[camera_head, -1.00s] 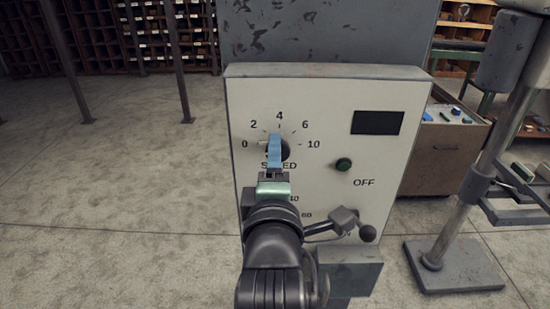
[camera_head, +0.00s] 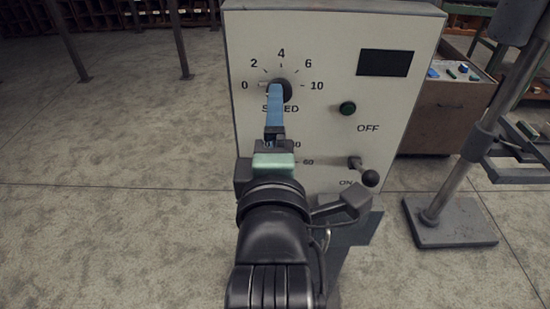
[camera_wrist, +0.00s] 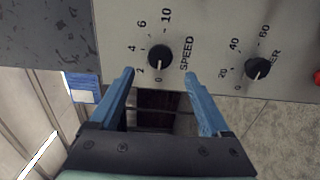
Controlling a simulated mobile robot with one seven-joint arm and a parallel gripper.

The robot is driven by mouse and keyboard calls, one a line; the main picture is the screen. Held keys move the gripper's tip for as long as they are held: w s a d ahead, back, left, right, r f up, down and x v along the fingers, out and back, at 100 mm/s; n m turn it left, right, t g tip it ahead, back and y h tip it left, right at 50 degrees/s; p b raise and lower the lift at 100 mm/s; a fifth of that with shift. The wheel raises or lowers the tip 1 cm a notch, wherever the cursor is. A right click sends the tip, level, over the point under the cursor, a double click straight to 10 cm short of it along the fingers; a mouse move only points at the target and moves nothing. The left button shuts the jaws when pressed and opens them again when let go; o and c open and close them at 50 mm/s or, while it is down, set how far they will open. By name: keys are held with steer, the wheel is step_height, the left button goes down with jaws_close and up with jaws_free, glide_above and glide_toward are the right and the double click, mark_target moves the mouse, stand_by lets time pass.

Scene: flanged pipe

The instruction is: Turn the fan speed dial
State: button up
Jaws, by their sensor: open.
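The SPEED dial is a round black knob (camera_head: 284,91) on the upper left of a pale control panel (camera_head: 330,140), ringed by numbers from 0 to 10. It also shows in the wrist view as the black knob (camera_wrist: 159,57) beside the SPEED lettering. My gripper (camera_wrist: 160,74) is open, with its two blue fingers apart and nothing between them. In the wrist view the knob lies between the lines of the fingers, just beyond their tips. In the head view the fingers (camera_head: 276,92) overlap the knob's lower left. I cannot tell if they touch it. The knob's setting is unclear.
A second dial (camera_wrist: 258,68) sits on the panel, hidden behind my gripper in the head view. A metal stand (camera_head: 450,220) is farther right; the left floor is clear.

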steer(key=s+p, duration=0.7)
steer(key=p, duration=0.1)
stand_by(0.6)
steer(key=s+r+m+t+b, duration=0.1)
steer(key=r+m+t, duration=0.3)
steer(key=r+m, duration=0.5)
steer(key=s+r+m+t+b, duration=0.2)
steer(key=r+m, duration=0.7)
steer(key=r, duration=1.2)
steer(key=t+b, duration=0.2)
steer(key=t, duration=0.1)
steer(key=shift+s+d, duration=0.2)
steer(key=shift+d, duration=0.05)
